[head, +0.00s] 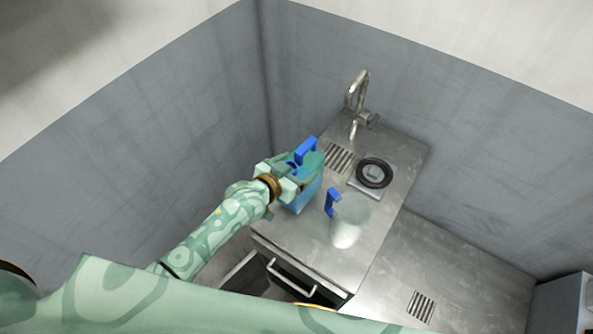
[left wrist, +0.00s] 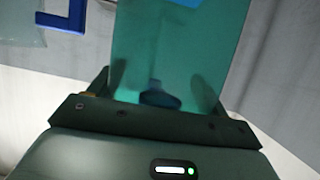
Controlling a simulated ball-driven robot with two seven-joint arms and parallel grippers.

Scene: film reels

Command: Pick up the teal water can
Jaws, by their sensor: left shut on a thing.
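The teal water can (head: 301,197) has a blue handle (head: 306,150) on top and is at the left side of the steel counter in the head view. My left gripper (head: 300,177) is shut on the can, with its fingers on either side of the body. In the left wrist view the teal can (left wrist: 180,55) fills the space between the fingers (left wrist: 160,95). Whether the can's base touches the counter cannot be told. My right gripper is not in view.
A pale translucent jug (head: 348,222) with a blue handle stands just right of the can. Behind are a drain grille (head: 339,158), a black ring (head: 374,173) on a square plate and a tap (head: 358,95). Grey walls enclose the corner.

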